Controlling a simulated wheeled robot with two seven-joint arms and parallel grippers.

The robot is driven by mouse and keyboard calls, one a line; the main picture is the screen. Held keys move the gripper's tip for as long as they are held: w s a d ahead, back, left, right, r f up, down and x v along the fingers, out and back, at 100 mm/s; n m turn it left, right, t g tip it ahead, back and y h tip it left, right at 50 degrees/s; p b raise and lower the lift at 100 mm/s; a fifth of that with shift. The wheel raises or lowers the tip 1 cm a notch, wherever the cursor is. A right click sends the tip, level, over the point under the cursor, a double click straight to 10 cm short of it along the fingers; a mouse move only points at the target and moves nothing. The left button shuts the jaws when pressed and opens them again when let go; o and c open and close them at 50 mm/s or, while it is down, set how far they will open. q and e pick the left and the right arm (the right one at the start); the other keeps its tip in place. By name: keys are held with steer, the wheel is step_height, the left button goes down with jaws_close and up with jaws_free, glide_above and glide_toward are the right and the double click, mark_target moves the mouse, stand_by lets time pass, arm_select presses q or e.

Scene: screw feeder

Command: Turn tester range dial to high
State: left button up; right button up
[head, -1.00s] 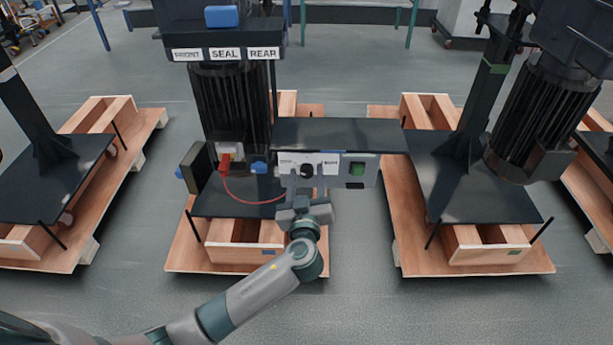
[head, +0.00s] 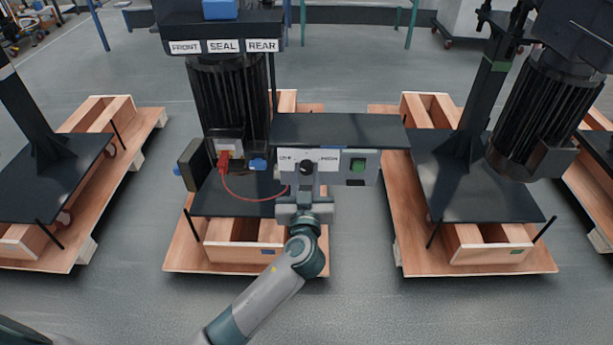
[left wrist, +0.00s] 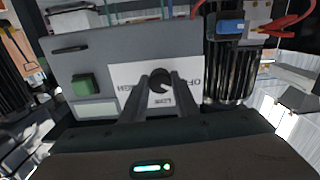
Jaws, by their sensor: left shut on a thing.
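The tester (head: 330,180) is a grey box under a dark shelf, with a white label plate on its front. Its black range dial (head: 306,167) sits on that plate; the dial also shows in the left wrist view (left wrist: 160,78). There the label appears upside down, with OFF at right, LOW below the dial and HIGH at left, partly covered. I cannot tell which mark the dial points to. My left gripper (head: 305,180) is shut on the dial from the front, with fingers (left wrist: 160,86) on both sides of it. My right gripper is not in view.
A green switch (head: 357,165) is to the right of the dial. A red cable (head: 250,199) loops from a red plug (head: 223,160) toward the tester. Pump stands on wooden pallets (head: 470,262) are on both sides. The floor in front is clear.

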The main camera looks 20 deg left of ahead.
arm_select(q)
steer(key=shift+m, duration=1.6)
steer(key=shift+m+p, duration=0.3)
steer(key=shift+m, duration=0.2)
steer(key=m+p, duration=0.3)
steer(key=m, duration=0.5)
steer(key=shift+r, duration=0.1)
steer(key=m+p, duration=0.4)
steer(key=m, duration=0.4)
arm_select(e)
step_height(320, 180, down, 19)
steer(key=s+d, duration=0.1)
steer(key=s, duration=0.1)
arm_select(q)
steer(key=shift+m, duration=0.7)
steer(key=shift+m+p, duration=1.25)
steer(key=shift+m, duration=0.75)
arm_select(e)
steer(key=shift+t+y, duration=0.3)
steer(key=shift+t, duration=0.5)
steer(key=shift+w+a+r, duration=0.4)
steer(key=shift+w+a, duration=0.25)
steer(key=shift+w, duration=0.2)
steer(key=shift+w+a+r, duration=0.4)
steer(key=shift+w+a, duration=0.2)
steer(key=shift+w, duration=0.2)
